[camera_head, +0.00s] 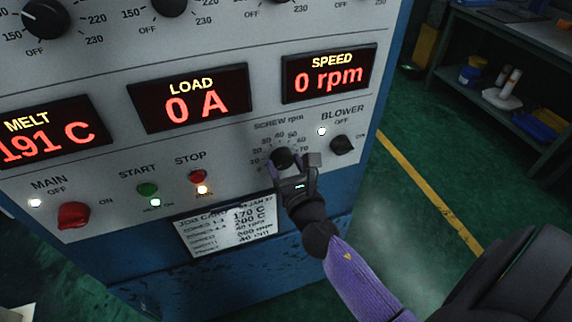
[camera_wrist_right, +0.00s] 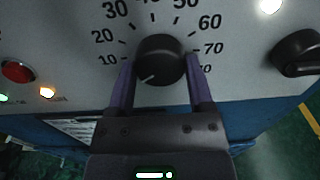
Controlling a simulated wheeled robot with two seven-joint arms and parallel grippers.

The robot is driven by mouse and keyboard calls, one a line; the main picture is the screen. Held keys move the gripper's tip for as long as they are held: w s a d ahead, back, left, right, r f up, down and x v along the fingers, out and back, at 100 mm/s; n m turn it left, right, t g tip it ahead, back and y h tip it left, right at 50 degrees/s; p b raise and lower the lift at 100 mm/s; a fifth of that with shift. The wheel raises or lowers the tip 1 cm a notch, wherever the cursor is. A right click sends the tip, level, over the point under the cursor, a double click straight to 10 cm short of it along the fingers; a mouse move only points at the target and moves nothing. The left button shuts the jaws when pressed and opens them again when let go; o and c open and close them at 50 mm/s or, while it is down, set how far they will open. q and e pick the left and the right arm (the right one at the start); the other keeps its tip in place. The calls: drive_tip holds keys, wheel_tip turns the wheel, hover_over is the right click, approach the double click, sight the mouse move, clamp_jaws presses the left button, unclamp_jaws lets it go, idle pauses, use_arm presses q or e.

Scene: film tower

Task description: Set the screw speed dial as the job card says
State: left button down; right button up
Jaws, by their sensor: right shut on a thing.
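The screw rpm dial (camera_head: 283,157) is a black round knob on the grey panel, with a printed scale around it. It shows larger in the right wrist view (camera_wrist_right: 160,60), where its pale pointer mark aims down-left, below the 10. My right gripper (camera_head: 287,172) is shut on the knob, one finger on each side. The speed display (camera_head: 329,75) reads 0 rpm. My left gripper is not in view.
The blower switch (camera_head: 342,145) sits close right of the dial. The red stop button (camera_head: 198,177), green start button (camera_head: 148,190) and red main switch (camera_head: 73,215) are to the left. A shelf bench (camera_head: 500,95) stands at the far right, beyond open green floor.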

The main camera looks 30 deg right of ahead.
drive_tip(key=m, duration=0.5)
drive_tip(key=shift+m, duration=0.3)
drive_tip(key=m, duration=0.9)
drive_tip(key=m+p, duration=0.1)
drive_tip(key=m, duration=0.2)
drive_tip(key=shift+m, duration=0.3)
drive_tip(key=m+p, duration=0.1)
drive_tip(key=m, duration=0.4)
drive_tip(key=shift+m+p, duration=0.3)
drive_tip(key=shift+m, duration=0.1)
